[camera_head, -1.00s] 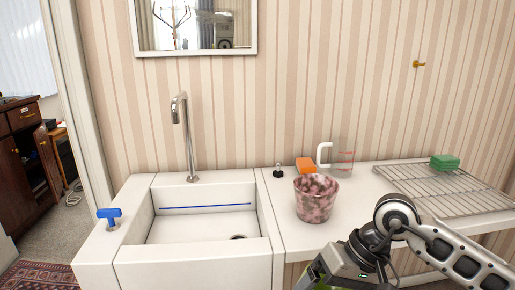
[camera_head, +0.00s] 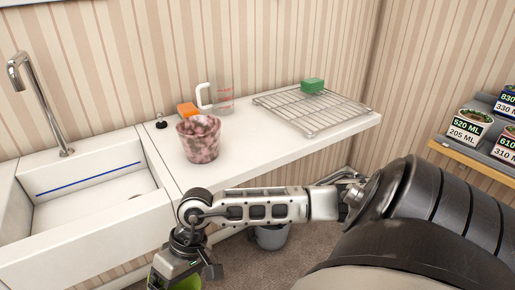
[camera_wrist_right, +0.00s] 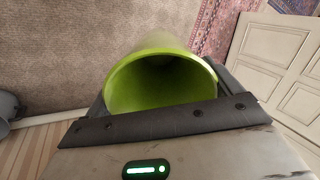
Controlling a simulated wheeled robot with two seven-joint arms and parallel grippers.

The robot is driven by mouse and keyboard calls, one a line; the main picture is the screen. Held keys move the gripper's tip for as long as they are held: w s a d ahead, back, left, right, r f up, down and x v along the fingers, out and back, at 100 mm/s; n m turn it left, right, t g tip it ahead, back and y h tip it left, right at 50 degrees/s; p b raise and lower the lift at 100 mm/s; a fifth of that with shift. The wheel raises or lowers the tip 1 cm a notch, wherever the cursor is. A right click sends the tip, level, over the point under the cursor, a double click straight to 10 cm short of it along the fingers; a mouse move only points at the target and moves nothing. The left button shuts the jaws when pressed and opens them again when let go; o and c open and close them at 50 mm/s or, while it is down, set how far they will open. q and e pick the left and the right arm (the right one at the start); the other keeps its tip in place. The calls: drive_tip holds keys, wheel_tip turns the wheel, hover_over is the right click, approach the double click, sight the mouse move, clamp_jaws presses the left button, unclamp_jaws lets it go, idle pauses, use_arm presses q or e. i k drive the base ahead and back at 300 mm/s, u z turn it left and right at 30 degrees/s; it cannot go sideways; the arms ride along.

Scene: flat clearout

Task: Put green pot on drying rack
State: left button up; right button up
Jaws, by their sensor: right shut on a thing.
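The green pot (camera_wrist_right: 160,42) is between my right gripper's jaws in the right wrist view, its round open mouth facing the camera. In the head view only a small green part of it (camera_head: 188,283) shows at the bottom edge. My right gripper (camera_head: 178,272) is shut on it, low in front of the counter and away from the rack. The drying rack (camera_head: 330,112) is a flat wire grid on the right part of the white counter. A green sponge (camera_head: 312,85) lies on its back part; the rest of the grid is bare. My left gripper is not in view.
A pink mottled pot (camera_head: 198,140), an orange sponge (camera_head: 186,109) and a clear measuring cup (camera_head: 221,98) stand left of the rack. The sink (camera_head: 90,190) is at left. A grey bucket (camera_head: 270,237) is below the counter. A shelf with labelled pots (camera_head: 470,128) is at right.

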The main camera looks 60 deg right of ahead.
sight(310, 109)
drive_tip(key=u, duration=2.25)
drive_tip(key=k, duration=2.05)
drive_tip(key=z, duration=2.35)
